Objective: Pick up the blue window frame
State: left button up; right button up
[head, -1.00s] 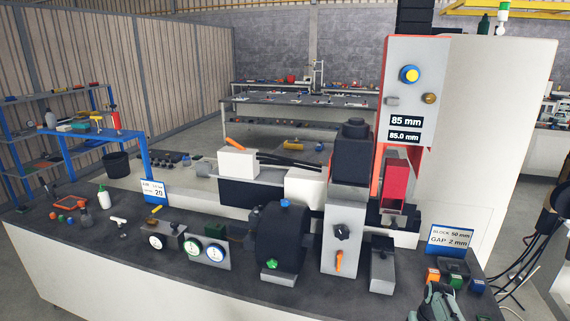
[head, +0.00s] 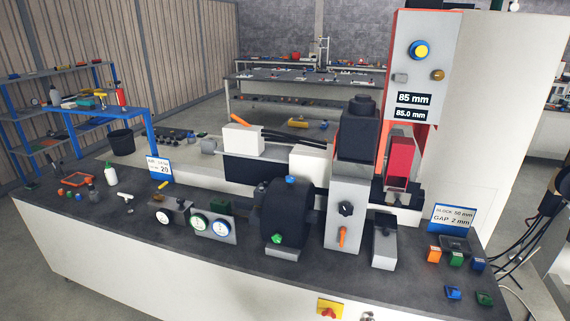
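A small blue piece (head: 453,292) that looks like the blue window frame lies flat on the dark bench top near its front right edge. It is small, and its opening is hard to make out. A similar small green piece (head: 484,297) lies just to its right, apart from it. Neither of my grippers shows in the head view, and nothing is touching the blue piece.
Orange (head: 433,254), green (head: 456,259) and blue (head: 478,264) blocks stand behind the blue piece, before a gap sign (head: 453,217). A grey machine block (head: 384,246) stands to the left. The bench front (head: 180,270) carries a yellow-and-red switch (head: 328,308).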

aim_at(451, 291)
jog(key=z, duration=1.45)
jog(key=i+j, duration=0.3)
jog(key=i, duration=0.15)
jog(key=i+j+z, duration=0.15)
jog(key=z, duration=0.35)
jog(key=i+j+z, duration=0.2)
jog(key=z, duration=0.3)
